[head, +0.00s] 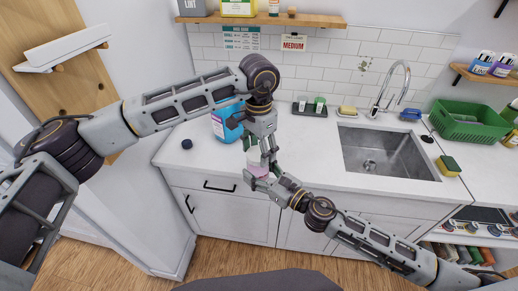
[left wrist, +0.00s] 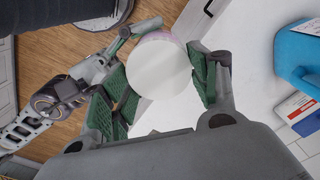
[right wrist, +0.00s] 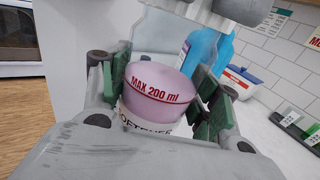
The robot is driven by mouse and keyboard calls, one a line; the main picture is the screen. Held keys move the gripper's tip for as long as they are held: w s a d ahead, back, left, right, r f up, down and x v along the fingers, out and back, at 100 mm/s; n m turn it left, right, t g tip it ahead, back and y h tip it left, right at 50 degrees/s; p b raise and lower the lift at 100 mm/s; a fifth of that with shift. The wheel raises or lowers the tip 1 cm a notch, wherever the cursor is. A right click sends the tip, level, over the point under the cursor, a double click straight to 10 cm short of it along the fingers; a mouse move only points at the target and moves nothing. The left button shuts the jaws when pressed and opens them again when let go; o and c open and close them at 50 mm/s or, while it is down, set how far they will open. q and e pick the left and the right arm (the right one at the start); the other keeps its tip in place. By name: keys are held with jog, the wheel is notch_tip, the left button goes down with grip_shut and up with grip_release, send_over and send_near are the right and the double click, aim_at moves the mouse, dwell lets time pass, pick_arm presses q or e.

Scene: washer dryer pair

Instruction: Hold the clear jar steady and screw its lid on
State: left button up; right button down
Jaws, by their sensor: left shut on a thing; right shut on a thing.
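The clear jar (right wrist: 152,78) has pale purple contents, a red "MAX 200 ml" mark and a white label, partly hidden. My right gripper (right wrist: 160,108) is shut around its sides. In the head view the jar (head: 259,171) is at the counter's front edge, with my right gripper (head: 257,177) on it. My left gripper (head: 261,150) is directly above. In the left wrist view a white round lid (left wrist: 160,68) sits between the green pads of my left gripper (left wrist: 165,85), with a pinkish rim showing behind it. I cannot tell whether lid and jar touch.
A blue bottle (head: 226,120) stands on the counter behind my left gripper. A dark tray (head: 309,110) with small items and a sink (head: 385,150) lie to the right. A dark round knob-like object (head: 187,144) is at left.

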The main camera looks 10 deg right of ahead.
pick_arm(q)
jog(key=o, duration=0.7)
jog(key=shift+r, duration=0.1)
jog(key=shift+r, duration=2.15)
jog(key=shift+r, duration=0.1)
jog(key=shift+c, duration=0.3)
